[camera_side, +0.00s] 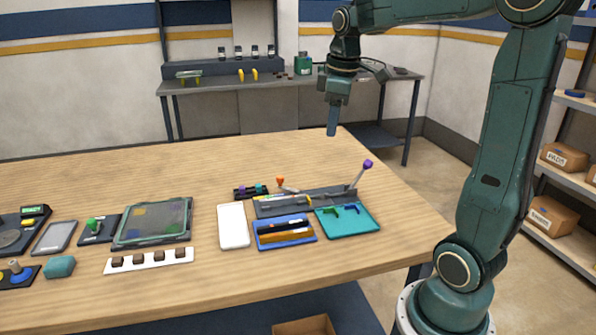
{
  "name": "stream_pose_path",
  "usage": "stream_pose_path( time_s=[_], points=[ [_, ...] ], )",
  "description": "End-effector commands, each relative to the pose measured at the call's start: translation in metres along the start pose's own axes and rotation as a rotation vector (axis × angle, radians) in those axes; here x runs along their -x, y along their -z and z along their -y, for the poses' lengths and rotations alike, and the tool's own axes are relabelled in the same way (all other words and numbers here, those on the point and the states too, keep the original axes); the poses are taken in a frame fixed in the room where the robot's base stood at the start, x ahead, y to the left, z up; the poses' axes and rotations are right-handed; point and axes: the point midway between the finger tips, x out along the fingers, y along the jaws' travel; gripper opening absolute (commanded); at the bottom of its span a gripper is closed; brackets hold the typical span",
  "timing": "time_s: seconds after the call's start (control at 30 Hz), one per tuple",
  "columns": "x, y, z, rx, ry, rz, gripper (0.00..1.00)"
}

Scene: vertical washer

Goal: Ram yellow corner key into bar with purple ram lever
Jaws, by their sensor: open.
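A dark ram fixture (330,193) stands on the wooden table, right of centre. A light grey bar (285,202) lies along its left part. A small yellow patch (309,198) at the bar's right end looks like the yellow corner key; how deep it sits in the bar is too small to tell. The ram lever with a purple knob (368,164) rises from the fixture's right end and leans right. My gripper (332,133) points down above the table's far right part, behind and above the fixture. It is open, holds nothing visible, and is apart from the lever.
An orange-knobbed lever (280,181) stands at the fixture's back left. In front are a teal tray (362,224) with green corner pieces, a blue tray (286,243) with bars, and a white pad (233,226). A dark block with purple and green parts (250,192) sits left.

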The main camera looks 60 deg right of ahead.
Motion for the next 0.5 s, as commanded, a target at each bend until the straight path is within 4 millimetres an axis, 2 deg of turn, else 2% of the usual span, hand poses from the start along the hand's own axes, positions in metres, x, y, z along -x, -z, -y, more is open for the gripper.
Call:
stream_pose_path(
  time_s=[0.2,0.5],
  points=[
    [0.007,0.0,0.026,-0.032,-0.017,-0.03,0.45],
    [0.01,-0.002,0.042,-0.057,-0.025,-0.048,0.45]
  ],
)
